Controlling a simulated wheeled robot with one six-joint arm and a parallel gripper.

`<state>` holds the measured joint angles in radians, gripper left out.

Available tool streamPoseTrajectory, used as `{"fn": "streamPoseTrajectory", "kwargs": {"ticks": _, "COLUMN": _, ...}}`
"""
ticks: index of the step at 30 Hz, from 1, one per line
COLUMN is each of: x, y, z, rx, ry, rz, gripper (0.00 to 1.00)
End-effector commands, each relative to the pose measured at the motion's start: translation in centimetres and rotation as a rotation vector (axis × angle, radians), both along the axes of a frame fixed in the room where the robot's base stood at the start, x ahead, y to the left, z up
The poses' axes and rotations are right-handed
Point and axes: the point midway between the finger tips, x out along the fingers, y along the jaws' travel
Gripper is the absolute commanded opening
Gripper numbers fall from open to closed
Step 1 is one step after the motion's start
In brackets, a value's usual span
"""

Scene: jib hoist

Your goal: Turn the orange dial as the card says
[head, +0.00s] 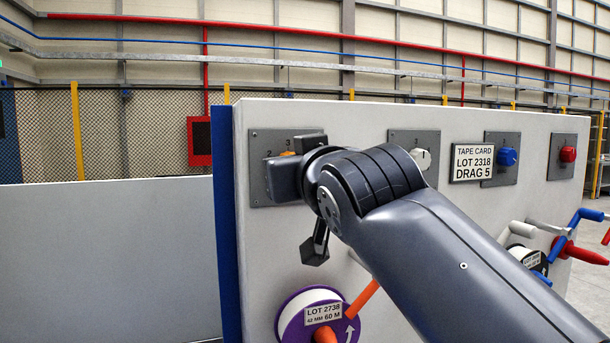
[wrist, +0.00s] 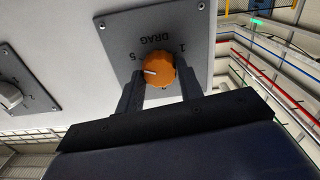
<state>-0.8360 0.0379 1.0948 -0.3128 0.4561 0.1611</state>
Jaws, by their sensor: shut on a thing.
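The orange dial (wrist: 158,68) is on a grey plate (wrist: 185,35) marked DRAG in the wrist view, with 5 and 1 readable, upside down. A pale line on the dial points left, roughly toward or just past the 5 side; I cannot tell exactly where. My gripper (wrist: 160,82) is shut on the dial, one finger on each side. In the head view only a sliver of the orange dial (head: 287,153) shows behind my gripper (head: 290,165), with a 2 and a 3 on its plate.
A white knob (head: 421,158), a blue knob (head: 507,156) and a red knob (head: 568,154) sit on plates to the right. Below are a purple spool (head: 290,320) labelled LOT 2738 and coloured handles at the right. My arm hides part of the panel.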

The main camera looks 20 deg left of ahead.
Motion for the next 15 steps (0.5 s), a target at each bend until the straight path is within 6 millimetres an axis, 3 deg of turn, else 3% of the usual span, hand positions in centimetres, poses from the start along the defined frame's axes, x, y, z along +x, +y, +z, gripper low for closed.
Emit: {"fn": "streamPoseTrajectory", "kwargs": {"ticks": 15, "x": 0.1, "y": 0.06, "z": -0.4, "rx": 0.098, "ry": 0.096, "rz": -0.001, "gripper": 0.12}}
